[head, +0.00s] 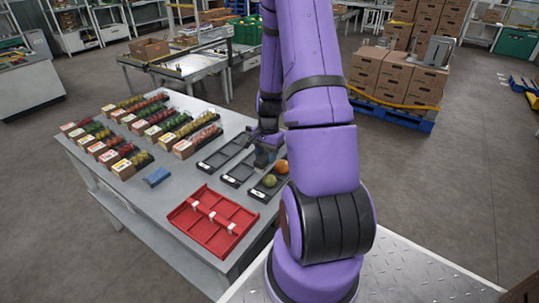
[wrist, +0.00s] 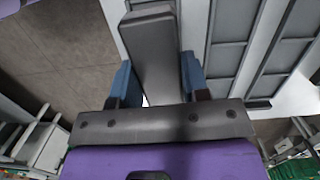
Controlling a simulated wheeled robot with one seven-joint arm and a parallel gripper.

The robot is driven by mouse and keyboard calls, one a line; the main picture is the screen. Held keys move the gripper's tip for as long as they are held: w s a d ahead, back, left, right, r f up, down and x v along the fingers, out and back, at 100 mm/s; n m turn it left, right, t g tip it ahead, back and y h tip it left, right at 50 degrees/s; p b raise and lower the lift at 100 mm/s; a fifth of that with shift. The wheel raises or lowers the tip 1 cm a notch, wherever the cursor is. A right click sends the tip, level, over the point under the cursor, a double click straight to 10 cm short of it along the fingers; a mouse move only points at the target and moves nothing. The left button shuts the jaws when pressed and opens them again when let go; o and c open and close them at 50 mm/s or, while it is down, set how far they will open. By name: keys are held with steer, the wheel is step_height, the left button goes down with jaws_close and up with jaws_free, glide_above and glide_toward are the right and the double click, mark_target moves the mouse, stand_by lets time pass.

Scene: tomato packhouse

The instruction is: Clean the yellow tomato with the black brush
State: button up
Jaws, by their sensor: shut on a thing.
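The yellow-green tomato (head: 270,181), which I take as the yellow one, sits in the nearest black tray (head: 256,192) on the table, beside an orange tomato (head: 282,167). My gripper (head: 262,152) is over the black trays, just behind and left of the tomatoes, partly hidden by my arm. In the wrist view its blue fingers (wrist: 157,78) are shut on a long dark block, which looks like the black brush (wrist: 150,42). The brush's bristles are not visible. No tomato shows in the wrist view.
A red divided tray (head: 213,222) lies at the table's front, with a blue block (head: 157,177) to its left. Rows of filled punnets (head: 130,165) cover the left and back. More black tray compartments (wrist: 282,58) lie right of the brush in the wrist view.

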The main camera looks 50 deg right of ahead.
steer(key=shift+s+d+f+m, duration=0.1)
steer(key=shift+s+d+m, duration=0.2)
steer(key=shift+s+m, duration=0.15)
steer(key=shift+f, duration=2.45)
steer(key=shift+f, duration=0.4)
steer(key=shift+d, duration=0.15)
steer(key=shift+d, duration=0.95)
steer(key=shift+a, duration=0.1)
steer(key=shift+s+a, duration=0.1)
steer(key=shift+a, duration=2)
steer(key=shift+d, duration=0.15)
steer(key=shift+d, duration=2.05)
